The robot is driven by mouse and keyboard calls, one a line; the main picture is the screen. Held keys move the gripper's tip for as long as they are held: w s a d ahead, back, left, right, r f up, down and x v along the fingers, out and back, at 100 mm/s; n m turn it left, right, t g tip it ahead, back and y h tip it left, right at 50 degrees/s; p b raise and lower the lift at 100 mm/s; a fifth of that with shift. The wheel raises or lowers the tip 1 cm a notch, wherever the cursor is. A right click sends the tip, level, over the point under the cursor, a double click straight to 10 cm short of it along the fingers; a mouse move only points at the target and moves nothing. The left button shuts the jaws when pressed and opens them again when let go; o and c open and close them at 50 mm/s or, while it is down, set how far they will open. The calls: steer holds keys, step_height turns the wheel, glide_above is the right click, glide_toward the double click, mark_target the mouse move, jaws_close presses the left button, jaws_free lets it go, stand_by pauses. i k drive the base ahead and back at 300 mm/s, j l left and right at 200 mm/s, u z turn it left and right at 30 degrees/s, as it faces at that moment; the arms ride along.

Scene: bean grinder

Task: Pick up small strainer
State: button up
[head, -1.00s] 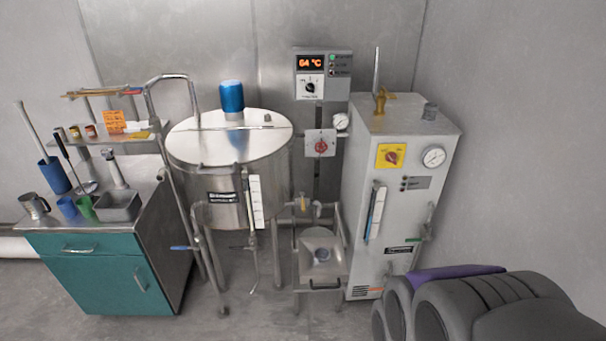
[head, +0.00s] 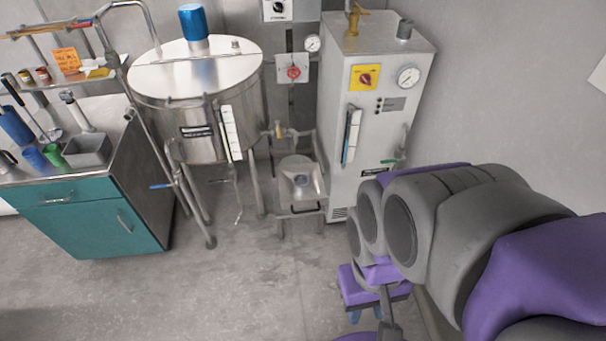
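A long-handled utensil with a small round metal head (head: 53,134) leans on the steel counter at the left, its dark handle rising up and left. It looks like the small strainer, but the mesh is too small to make out. My arm comes in from the right, far from the counter. A purple part with dark pieces and blue tips (head: 354,317) hangs below the arm and seems to be my gripper. Its fingers are too small and partly covered to tell whether they are open or shut.
Blue and green cups (head: 52,156) and a grey bin (head: 87,149) crowd the utensil on the teal cabinet (head: 85,222). A shelf (head: 75,78) overhangs the counter. A steel tank (head: 195,85) and white boiler (head: 372,100) stand to the right. The floor (head: 230,285) in front is clear.

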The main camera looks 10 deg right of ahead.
mark_target(405, 25)
steer(key=i+z, duration=0.1)
steer(key=z, duration=0.7)
